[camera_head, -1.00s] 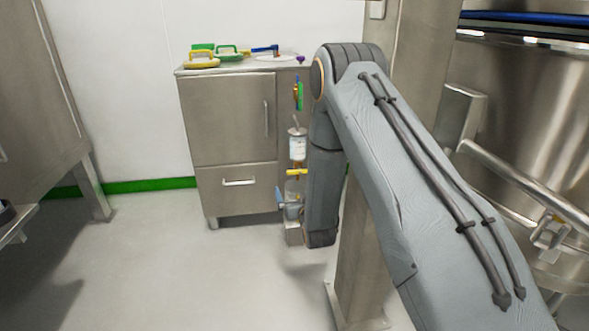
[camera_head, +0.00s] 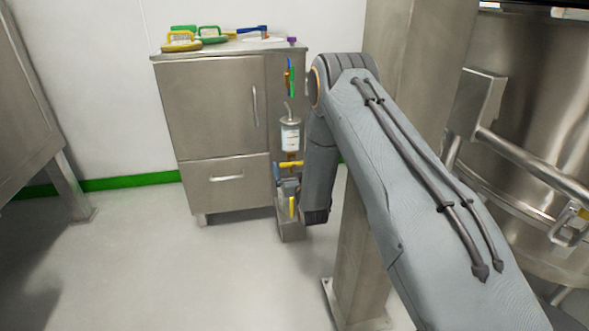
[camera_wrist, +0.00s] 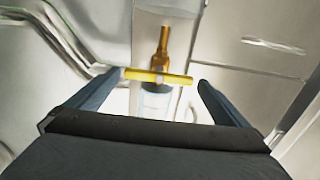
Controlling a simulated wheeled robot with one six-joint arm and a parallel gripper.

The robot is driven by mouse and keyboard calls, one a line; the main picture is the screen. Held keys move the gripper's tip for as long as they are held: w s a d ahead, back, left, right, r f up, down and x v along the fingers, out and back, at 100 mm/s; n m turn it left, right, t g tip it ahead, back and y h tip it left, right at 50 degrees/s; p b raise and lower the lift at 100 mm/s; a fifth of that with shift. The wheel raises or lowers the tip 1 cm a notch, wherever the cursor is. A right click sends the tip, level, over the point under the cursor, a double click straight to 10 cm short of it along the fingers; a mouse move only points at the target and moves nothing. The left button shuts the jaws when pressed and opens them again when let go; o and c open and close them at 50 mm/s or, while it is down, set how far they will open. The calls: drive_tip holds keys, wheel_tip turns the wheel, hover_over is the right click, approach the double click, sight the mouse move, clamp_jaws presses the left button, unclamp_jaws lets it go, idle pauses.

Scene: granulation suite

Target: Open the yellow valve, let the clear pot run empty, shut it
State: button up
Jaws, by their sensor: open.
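In the head view the clear pot (camera_head: 290,135) with a white label hangs at the right side of the cabinet, above a brass valve. The valve's yellow handle (camera_head: 290,163) lies crosswise to the brass body. In the wrist view the yellow handle (camera_wrist: 158,77) spans most of the gap between my open fingers, its left end close to the left fingertip. My gripper (camera_wrist: 157,80) is not closed on it. The brass body (camera_wrist: 162,45) runs up from the handle. Below it shows a clear vessel (camera_wrist: 156,102), partly hidden by my gripper; its level cannot be told.
The steel cabinet (camera_head: 213,105) carries green and yellow-handled items and a blue-handled tool (camera_head: 253,30) on top. Blue and green tools hang on its side. A steel post (camera_head: 362,260) and large vessel (camera_head: 535,130) stand right. The floor (camera_head: 130,260) at left is clear.

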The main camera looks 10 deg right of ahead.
drive_tip(key=shift+w, duration=0.3)
drive_tip(key=shift+d, duration=0.1)
drive_tip(key=c, duration=0.9)
drive_tip(key=shift+n, duration=0.3)
drive_tip(key=n+p, duration=0.3)
drive_tip(key=n, duration=0.2)
drive_tip(key=shift+s, duration=0.1)
drive_tip(key=n+p, duration=0.1)
drive_tip(key=n, duration=0.2)
drive_tip(key=n+p, duration=0.1)
drive_tip(key=n, duration=0.2)
drive_tip(key=shift+a+f+n+p, duration=0.2)
drive_tip(key=shift+n+p, duration=0.1)
